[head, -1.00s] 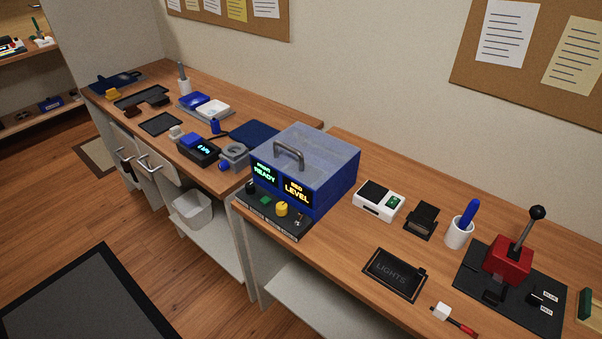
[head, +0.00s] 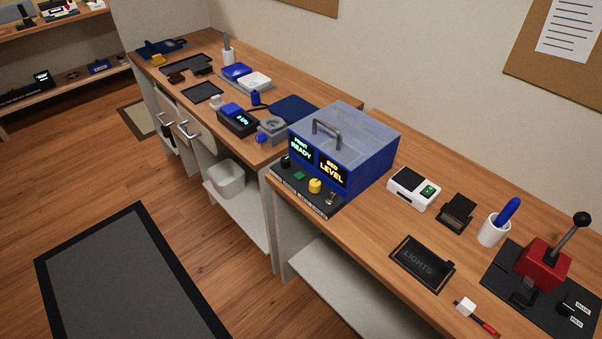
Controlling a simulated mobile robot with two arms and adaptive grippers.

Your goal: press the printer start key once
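The printer (head: 345,150) is a blue box with a clear lid and a grey handle, standing on the wooden bench in the head view. Its two front displays read "READY" and "BED LEVEL". The lettering on the strip is too small to read, so I cannot tell which control is labelled start. Neither gripper is in view.
Right of the printer lie a white device (head: 413,190), a black LIGHTS panel (head: 421,263), a pen cup (head: 493,230) and a red lever unit (head: 543,263). A white bin (head: 227,179) sits on the shelf below. The floor in front shows a grey mat (head: 130,275).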

